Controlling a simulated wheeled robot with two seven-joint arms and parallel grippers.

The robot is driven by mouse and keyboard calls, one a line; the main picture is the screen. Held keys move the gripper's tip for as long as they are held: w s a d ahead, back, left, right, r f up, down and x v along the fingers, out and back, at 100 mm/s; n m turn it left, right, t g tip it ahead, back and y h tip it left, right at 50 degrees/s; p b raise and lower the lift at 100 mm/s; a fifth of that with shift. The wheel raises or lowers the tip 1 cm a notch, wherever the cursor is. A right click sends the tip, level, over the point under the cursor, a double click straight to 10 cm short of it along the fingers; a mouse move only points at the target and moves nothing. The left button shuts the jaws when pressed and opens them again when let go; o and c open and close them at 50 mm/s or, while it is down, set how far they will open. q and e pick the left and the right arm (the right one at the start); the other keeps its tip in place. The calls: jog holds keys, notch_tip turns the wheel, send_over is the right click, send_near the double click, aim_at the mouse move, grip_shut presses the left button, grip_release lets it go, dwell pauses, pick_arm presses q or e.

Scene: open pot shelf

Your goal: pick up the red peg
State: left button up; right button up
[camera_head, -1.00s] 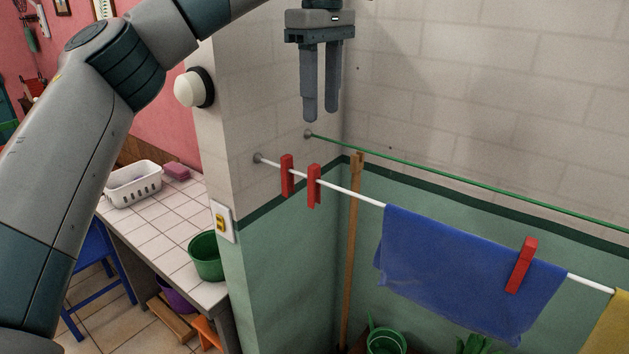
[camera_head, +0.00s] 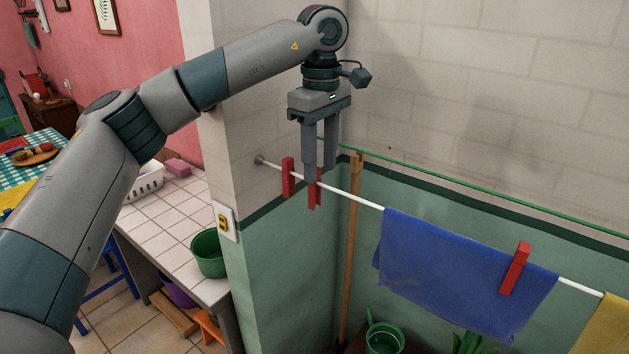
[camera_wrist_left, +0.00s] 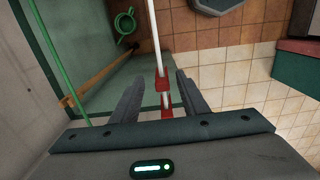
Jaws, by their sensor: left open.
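Several red pegs are in view, all clipped on a white line (camera_head: 362,201). One red peg (camera_head: 288,178) is nearest the wall end of the line, a second red peg (camera_head: 314,198) is just right of it, and a third red peg (camera_head: 515,268) holds the blue cloth (camera_head: 460,270). My left gripper (camera_head: 320,168) points down, open and empty, with its fingertips overlapping the top of the second peg. In the left wrist view two red pegs, one of them here (camera_wrist_left: 163,83), show between the open fingers (camera_wrist_left: 160,80). Contact cannot be told. My right gripper is out of view.
A green line (camera_head: 450,180) runs along the wall behind the white line. A wooden pole (camera_head: 351,250) stands in the corner. A tiled counter (camera_head: 160,228) with a green bucket (camera_head: 208,254) is left of the wall's edge. A yellow cloth (camera_head: 608,330) hangs at the right.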

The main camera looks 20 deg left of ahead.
aim_at(315, 188)
pick_arm(q)
jog(key=shift+a+f+p, duration=0.2)
jog(key=shift+f+p, duration=0.2)
jog(key=shift+p, duration=0.25)
jog(key=f, duration=0.1)
jog(key=f+p, duration=0.2)
jog(key=shift+a+f, duration=0.25)
jog(key=shift+a, duration=0.05)
jog(key=shift+f, duration=0.4)
grip_shut()
